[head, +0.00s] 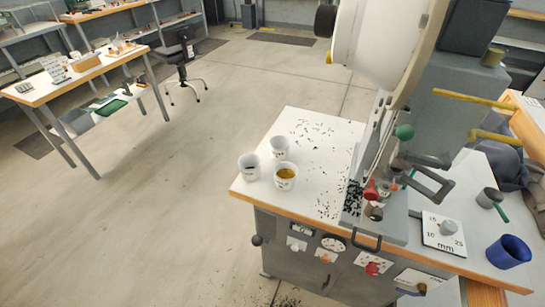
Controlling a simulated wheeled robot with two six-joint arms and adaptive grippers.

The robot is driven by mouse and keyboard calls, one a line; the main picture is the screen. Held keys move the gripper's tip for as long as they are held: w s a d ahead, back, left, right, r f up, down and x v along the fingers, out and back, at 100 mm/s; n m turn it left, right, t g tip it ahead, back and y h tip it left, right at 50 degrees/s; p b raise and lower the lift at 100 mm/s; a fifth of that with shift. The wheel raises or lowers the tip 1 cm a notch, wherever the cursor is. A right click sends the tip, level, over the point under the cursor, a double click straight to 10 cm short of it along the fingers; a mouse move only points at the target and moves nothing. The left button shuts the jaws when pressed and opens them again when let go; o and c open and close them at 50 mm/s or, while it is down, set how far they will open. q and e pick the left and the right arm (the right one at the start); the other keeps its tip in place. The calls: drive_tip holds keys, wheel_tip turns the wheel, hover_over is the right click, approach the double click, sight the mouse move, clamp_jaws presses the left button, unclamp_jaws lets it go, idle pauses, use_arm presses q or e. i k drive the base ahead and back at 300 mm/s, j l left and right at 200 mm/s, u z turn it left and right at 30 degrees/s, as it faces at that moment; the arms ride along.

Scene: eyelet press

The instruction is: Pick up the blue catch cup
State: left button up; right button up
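Neither my left nor my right gripper can be made out in the head view.
The grey press (440,120) rises mid-bench, with yellow bars (470,97) sticking out. Three white cups (249,167) stand on the left.

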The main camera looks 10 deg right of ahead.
sight(509, 251)
drive_tip(key=z, duration=2.3)
